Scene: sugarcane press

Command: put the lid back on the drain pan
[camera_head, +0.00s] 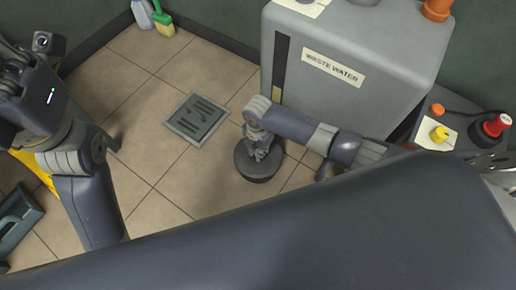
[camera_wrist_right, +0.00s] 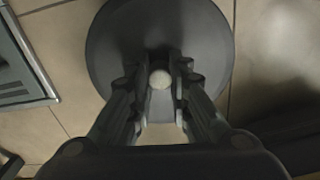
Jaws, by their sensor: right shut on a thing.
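A dark round lid (camera_head: 243,164) is in front of the grey cabinet, low over the tiled floor. In the right wrist view the lid (camera_wrist_right: 110,50) is a broad dark disc with a small pale round knob (camera_wrist_right: 160,79) at its middle. My right gripper (camera_head: 260,152) reaches down over it, its fingers shut on the knob; they also show in the right wrist view (camera_wrist_right: 160,85). A dark side shows below the lid's near edge, but I cannot tell whether this is the drain pan. My left gripper (camera_head: 12,65) is at the far left, its fingers unclear.
A square slotted floor grate (camera_head: 184,129) lies left of the lid. The grey waste water cabinet (camera_head: 340,95) stands behind. A white bottle (camera_head: 142,14) and green-yellow brush (camera_head: 163,20) are at the back wall. Tiles between the left arm and the grate are clear.

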